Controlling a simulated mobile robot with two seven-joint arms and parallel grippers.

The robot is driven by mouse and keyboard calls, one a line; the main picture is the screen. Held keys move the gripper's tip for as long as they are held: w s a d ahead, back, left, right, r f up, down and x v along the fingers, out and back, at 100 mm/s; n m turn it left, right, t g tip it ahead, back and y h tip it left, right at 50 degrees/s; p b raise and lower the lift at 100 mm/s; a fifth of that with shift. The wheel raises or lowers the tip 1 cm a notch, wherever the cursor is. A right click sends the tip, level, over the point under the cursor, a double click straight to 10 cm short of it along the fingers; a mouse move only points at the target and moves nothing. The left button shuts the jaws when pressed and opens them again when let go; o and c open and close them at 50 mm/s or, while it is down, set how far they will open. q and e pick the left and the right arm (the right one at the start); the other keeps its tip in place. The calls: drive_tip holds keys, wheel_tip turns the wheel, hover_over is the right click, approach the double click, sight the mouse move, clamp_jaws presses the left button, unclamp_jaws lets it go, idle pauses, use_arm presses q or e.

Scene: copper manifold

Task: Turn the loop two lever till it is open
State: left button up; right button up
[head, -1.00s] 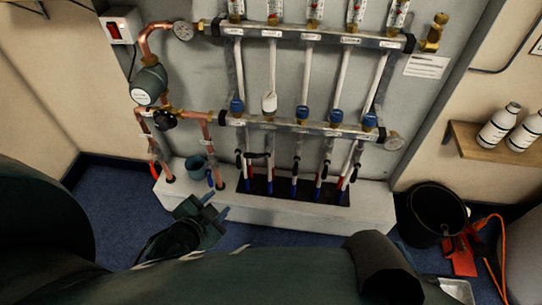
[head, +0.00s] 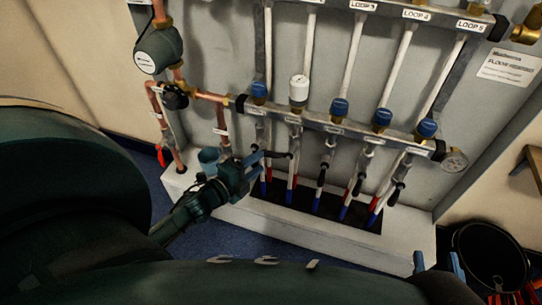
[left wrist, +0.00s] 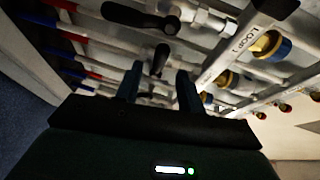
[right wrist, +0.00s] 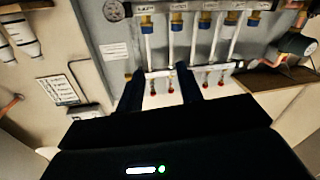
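The loop two lever (head: 279,155) is a black handle. It sits crosswise to its pipe, below the white-capped valve on the lower manifold bar, and points left. In the left wrist view this lever (left wrist: 160,59) shows between the fingertips. My left gripper (head: 258,162) is at the lever's free end; its fingers are apart in the left wrist view (left wrist: 160,85). I cannot tell whether they touch the lever. My right gripper (head: 437,263) is low at the right of the head view, open and empty; its fingers also show in the right wrist view (right wrist: 162,88).
The loop one lever (left wrist: 140,17) lies along its pipe close by. The other levers, such as the loop three one (head: 321,174), hang along their pipes. A black bucket (head: 492,256) stands at right.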

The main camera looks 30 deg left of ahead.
sight(268, 156)
use_arm(q)
drive_tip(key=w, duration=0.4)
drive_tip(key=w+d+b, duration=0.1)
drive_tip(key=w, duration=0.1)
drive_tip(key=shift+f, duration=0.4)
use_arm(e)
drive_tip(key=shift+s+a+n+t+y, duration=0.15)
drive_tip(key=shift+a+n+t+y, duration=0.25)
drive_tip(key=shift+y, duration=0.2)
use_arm(q)
drive_tip(key=shift+c, duration=0.2)
clamp_jaws()
